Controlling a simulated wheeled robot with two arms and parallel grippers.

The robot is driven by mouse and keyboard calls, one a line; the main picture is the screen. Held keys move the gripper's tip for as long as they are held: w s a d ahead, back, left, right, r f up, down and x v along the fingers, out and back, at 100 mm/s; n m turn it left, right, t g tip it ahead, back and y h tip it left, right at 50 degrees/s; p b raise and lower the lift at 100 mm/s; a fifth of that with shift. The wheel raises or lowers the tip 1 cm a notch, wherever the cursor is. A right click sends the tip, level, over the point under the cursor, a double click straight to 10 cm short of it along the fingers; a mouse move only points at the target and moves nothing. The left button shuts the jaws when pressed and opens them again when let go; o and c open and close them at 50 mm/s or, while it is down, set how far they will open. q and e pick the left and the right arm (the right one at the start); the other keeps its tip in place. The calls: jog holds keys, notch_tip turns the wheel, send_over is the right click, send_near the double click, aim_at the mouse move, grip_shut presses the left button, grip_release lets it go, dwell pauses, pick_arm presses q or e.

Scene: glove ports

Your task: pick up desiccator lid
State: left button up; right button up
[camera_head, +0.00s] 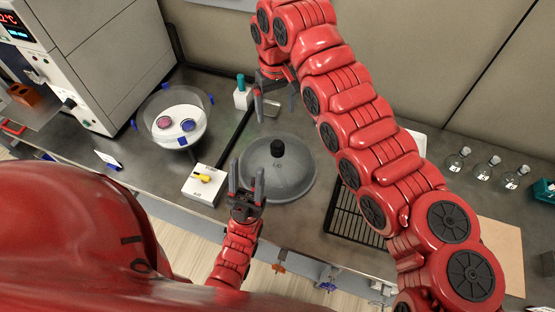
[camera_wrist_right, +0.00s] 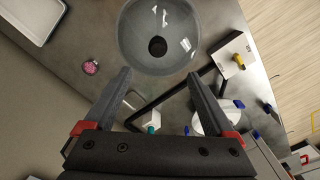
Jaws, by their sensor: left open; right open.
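The desiccator lid (camera_head: 284,182) is a grey see-through dome with a black knob on top. It rests on the dark bench in the middle of the head view, and shows at the top of the right wrist view (camera_wrist_right: 140,45). My left gripper (camera_head: 246,180) is open and empty, its fingers upright beside the lid's left edge. My right gripper (camera_head: 276,98) is open and empty behind the lid. In the right wrist view its fingertips (camera_wrist_right: 159,76) lie just below the lid's rim in the picture, with the knob beyond them. Whether either gripper touches the lid is unclear.
A round white vessel (camera_head: 150,114) with blue clips holds a pink and a blue dish. A white box (camera_head: 198,192) with a yellow valve stands left of the lid. A teal-topped white block (camera_head: 242,98) stands behind. A black rack (camera_head: 350,222) and several flasks (camera_head: 483,170) are right.

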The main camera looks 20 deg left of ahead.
aim_at(277, 143)
notch_tip(277, 143, down, 11)
jog(key=p, duration=0.4)
jog(key=shift+p, duration=0.35)
jog(key=shift+f, duration=0.3)
jog(key=shift+w+f, duration=0.1)
jog(key=shift+f, duration=0.1)
notch_tip(277, 143, down, 4)
jog(key=shift+w+d+p, duration=0.1)
jog(key=shift+p, duration=0.65)
jog(key=shift+w+f, duration=0.1)
jog(key=shift+f, duration=0.4)
jog(key=shift+c, duration=0.2)
grip_shut()
